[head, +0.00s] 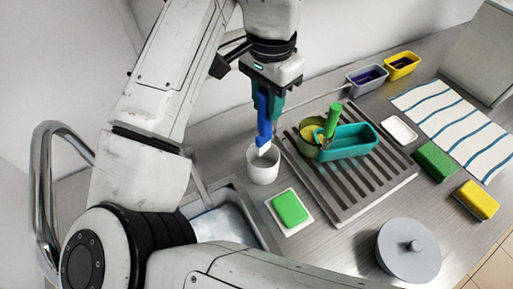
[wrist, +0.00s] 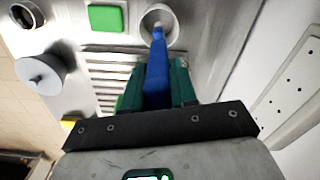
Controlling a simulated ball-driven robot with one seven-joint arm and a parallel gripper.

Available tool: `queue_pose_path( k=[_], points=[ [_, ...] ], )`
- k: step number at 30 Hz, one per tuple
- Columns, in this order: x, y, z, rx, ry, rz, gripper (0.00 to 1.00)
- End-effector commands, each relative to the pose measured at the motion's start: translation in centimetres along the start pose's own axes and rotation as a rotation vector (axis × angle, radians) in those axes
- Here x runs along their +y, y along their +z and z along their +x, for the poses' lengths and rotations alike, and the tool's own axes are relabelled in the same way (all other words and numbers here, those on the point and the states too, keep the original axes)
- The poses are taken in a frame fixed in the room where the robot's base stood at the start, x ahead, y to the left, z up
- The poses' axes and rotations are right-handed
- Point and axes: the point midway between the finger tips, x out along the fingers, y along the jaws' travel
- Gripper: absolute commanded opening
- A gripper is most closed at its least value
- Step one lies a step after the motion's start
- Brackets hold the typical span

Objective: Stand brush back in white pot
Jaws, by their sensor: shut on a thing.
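My gripper (head: 268,105) is shut on the blue brush (head: 264,122) and holds it upright, its pale lower end pointing down. The white pot (head: 263,168) stands on the steel counter, directly below the brush in the head view. The brush's pale end overlaps the pot's rim in that view; how deep it reaches is hard to tell. In the wrist view the blue brush (wrist: 157,65) runs between the green fingers (wrist: 157,85) towards the pot's round opening (wrist: 159,20), its tip overlapping the near rim.
A slatted rack (head: 345,190) right of the pot bears a teal tray (head: 350,143) and a yellow-green cup with a green-handled tool (head: 332,120). A green sponge on a white tile (head: 290,209) lies in front. A sink (head: 225,222) is at left, a grey lid (head: 408,250) front right.

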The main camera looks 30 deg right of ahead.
Motion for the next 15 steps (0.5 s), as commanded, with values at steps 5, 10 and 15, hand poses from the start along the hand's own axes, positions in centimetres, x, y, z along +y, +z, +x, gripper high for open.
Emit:
queue_pose_path(
  k=[5, 10, 15],
  points=[
    [0.1, 0.0, 3.2, 0.004, 0.006, -0.001, 0.0],
    [0.1, 0.0, 5.0, 0.002, 0.003, 0.0, 0.0],
    [0.1, 0.0, 6.3, 0.002, 0.004, 0.0, 0.0]
  ],
)
